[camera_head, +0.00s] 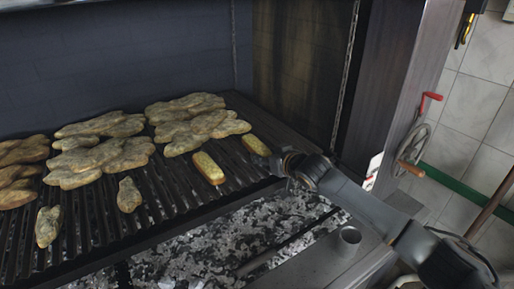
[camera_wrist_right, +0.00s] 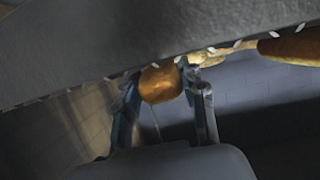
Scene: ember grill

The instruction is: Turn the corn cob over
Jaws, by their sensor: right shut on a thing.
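Two yellow corn cobs lie on the right part of the grill grate. One corn cob (camera_head: 208,168) is clear of my gripper. The other corn cob (camera_head: 256,145) lies farther right, at the tip of my right gripper (camera_head: 279,160). In the right wrist view, the rounded, browned end of this cob (camera_wrist_right: 162,84) sits between the two fingers of my right gripper (camera_wrist_right: 165,88), which is shut on it. The cob is at the grate's edge. My left gripper is not in view.
The dark slatted grate (camera_head: 170,190) also carries several pieces of meat (camera_head: 100,150) at left and centre. Ash and embers (camera_head: 225,235) lie below its front edge. A dark wall (camera_head: 120,60) stands behind, and a handwheel (camera_head: 410,150) is at right.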

